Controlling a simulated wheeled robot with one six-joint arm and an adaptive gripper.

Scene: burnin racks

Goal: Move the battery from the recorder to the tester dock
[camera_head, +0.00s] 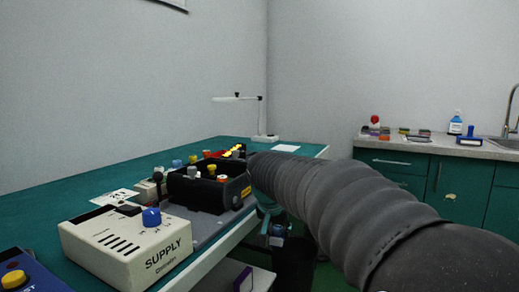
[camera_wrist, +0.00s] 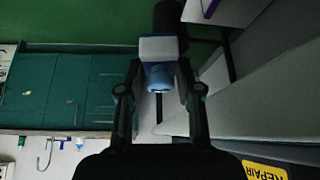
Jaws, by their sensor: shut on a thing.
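My gripper (camera_wrist: 160,72) is shut on a small block with a white part (camera_wrist: 158,48) and a blue end (camera_wrist: 159,77), likely the battery. The fingers are on either side of it in the wrist view. In the head view my gripper (camera_head: 277,226) hangs past the table's right edge, partly hidden by my arm. A blue box (camera_head: 28,274) with a yellow knob and the letters "ST" is cut off at the lower left, perhaps the tester. I cannot tell which device is the recorder.
A white supply box (camera_head: 125,246) with a blue knob and a black open-topped box (camera_head: 207,188) stand along the green table (camera_head: 120,176). A lamp (camera_head: 262,118) stands at the back. A counter (camera_head: 440,147) with a sink is at the right. A yellow repair label (camera_wrist: 264,169) shows in the wrist view.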

